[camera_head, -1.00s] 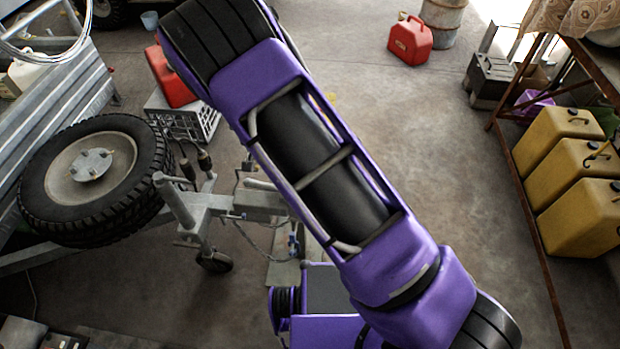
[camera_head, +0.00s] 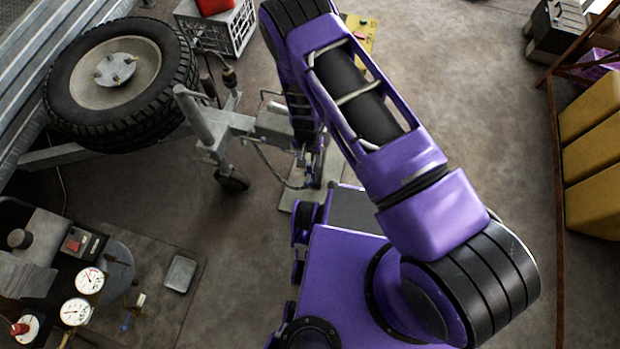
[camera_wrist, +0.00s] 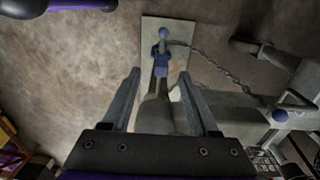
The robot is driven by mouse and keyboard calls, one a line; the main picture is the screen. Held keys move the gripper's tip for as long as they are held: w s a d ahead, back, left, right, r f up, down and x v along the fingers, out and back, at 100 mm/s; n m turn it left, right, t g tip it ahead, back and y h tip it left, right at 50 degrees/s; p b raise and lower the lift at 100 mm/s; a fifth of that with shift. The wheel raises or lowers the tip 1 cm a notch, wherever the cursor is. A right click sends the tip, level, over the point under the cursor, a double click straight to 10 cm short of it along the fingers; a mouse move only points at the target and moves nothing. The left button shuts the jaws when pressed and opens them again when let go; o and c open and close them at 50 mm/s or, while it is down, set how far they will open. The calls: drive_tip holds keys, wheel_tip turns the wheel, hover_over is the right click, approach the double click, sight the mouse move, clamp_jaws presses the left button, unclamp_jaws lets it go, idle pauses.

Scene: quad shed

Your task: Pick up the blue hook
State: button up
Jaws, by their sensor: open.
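The blue hook (camera_wrist: 161,66) shows in the wrist view, a small blue piece with a rounded knob above it and a chain beside it. It appears over a pale flat plate (camera_wrist: 181,29). My gripper (camera_wrist: 158,75) is open, its two grey fingers pointing toward the hook. The hook appears between the fingertips in the picture; I cannot tell how far beyond them it is. Nothing is held. In the head view my arm hides the gripper, and the hook cannot be made out clearly beside the trailer coupling (camera_head: 272,124).
A trailer with a spare wheel (camera_head: 115,72) and jockey wheel (camera_head: 232,181) stands left of my arm. A grey crate (camera_head: 222,30) is behind it. Gauges (camera_head: 84,296) on equipment are at lower left. Yellow canisters (camera_head: 597,150) stand right. Open floor lies between.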

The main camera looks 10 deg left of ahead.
sight(309, 164)
drive_tip(key=shift+w+f+b, duration=0.15)
drive_tip(key=shift+f+b, duration=0.15)
drive_tip(key=shift+f, duration=2.85)
drive_tip(key=shift+c, duration=0.2)
clamp_jaws()
